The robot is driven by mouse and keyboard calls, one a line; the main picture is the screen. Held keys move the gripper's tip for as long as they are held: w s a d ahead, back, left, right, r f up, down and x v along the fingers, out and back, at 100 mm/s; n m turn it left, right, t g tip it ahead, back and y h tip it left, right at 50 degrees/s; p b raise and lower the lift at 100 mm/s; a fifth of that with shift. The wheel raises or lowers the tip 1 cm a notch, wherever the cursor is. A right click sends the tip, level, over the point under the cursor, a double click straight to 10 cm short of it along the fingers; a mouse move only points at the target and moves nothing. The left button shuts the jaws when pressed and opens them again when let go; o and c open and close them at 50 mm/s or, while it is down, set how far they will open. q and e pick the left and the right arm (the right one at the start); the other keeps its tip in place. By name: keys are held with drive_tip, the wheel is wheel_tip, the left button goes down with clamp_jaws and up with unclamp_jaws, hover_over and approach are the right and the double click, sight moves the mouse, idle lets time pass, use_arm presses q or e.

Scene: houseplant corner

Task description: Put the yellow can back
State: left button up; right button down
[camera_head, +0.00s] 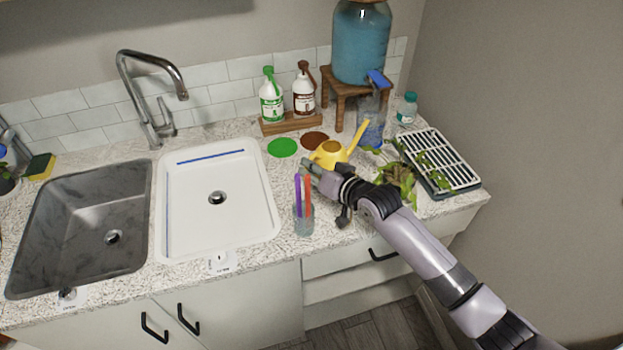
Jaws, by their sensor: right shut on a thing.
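The yellow can (329,152), a small watering can with a long spout pointing up to the right, is on the counter right of the sink. It looks upright, and its lower front is partly hidden by my right gripper. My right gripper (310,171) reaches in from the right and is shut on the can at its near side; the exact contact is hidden. A green disc (282,147) and a brown disc (315,140) lie flat on the counter just behind and left of the can. My left gripper is not in view.
A glass of colored pens (303,218) stands close in front of my gripper.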

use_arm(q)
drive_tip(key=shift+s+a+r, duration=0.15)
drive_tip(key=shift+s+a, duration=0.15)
use_arm(e)
wheel_tip(320, 180, down, 4)
drive_tip(key=shift+f, duration=0.2)
drive_tip(key=c, duration=2.2)
unclamp_jaws()
drive_tip(key=shift+f, duration=0.1)
drive_tip(key=o, duration=0.5)
